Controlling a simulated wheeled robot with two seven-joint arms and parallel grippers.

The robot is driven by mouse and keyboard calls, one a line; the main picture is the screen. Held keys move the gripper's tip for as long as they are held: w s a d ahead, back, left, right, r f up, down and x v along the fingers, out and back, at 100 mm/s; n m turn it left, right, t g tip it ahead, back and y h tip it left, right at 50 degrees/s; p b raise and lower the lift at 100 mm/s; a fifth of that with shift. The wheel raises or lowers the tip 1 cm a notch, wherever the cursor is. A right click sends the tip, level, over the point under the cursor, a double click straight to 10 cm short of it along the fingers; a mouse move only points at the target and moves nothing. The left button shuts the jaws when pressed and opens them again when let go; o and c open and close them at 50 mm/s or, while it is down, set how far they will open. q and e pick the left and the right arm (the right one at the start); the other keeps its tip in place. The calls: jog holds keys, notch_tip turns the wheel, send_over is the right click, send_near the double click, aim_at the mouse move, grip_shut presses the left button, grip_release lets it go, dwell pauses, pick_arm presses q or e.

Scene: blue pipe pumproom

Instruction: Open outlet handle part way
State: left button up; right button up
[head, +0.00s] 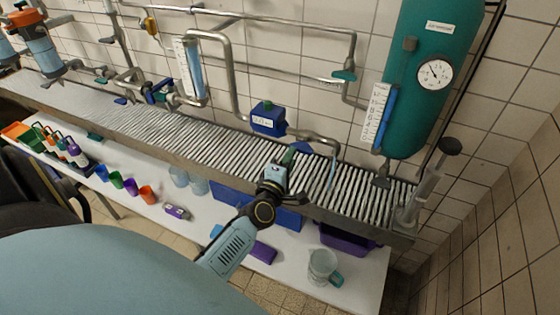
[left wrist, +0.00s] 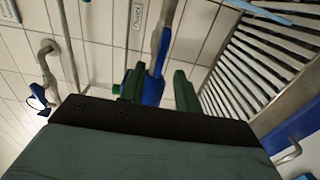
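A blue handle (head: 303,147) sits on the pipe at the right end of the grated drain, below the blue labelled box. In the left wrist view the blue handle (left wrist: 154,84) lies between the two green fingers of my left gripper (left wrist: 160,90), close to the left finger, with a narrow gap at the right one. My left gripper (head: 285,160) also shows in the head view, reaching over the drain's front edge beside the handle. Whether the fingers touch the handle is unclear. My right gripper is not in view.
The blue labelled box (head: 268,118) and a bent grey pipe (head: 238,85) are close behind. A green tank (head: 425,75) with a gauge hangs at the right. The metal grating (head: 190,130) runs along the wall. A jug (head: 322,266) and several coloured cups stand on the shelf below.

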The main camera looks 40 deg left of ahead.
pick_arm(q)
jog(key=v, duration=0.7)
jog(key=shift+s, duration=0.4)
jog(key=shift+d, duration=0.1)
jog(key=s+d+f+m+g+h+b, duration=0.1)
jog(key=s+d+f+m+g+h, duration=0.2)
jog(key=f, duration=0.7)
jog(key=s+d+f+m+g, duration=0.2)
jog(key=s+f+m, duration=0.3)
jog(key=f, duration=0.5)
jog(key=s+d+f+m+g+h+b, duration=0.1)
jog(key=s+d+f+m+g+h, duration=0.25)
jog(key=f, duration=0.55)
jog(key=s+f+m+g+y, duration=0.1)
jog(key=s+f+m+g, duration=0.3)
jog(key=s, duration=1)
jog(key=s+a+f+m+g+y, duration=0.1)
jog(key=s+f+m+g, duration=0.3)
jog(key=s+f+m, duration=0.4)
jog(key=s+f, duration=0.3)
jog(key=s, duration=0.2)
jog(key=shift+s+a+f+b, duration=0.15)
jog(key=shift+s+a+b, duration=0.1)
jog(key=shift+s+b, duration=0.1)
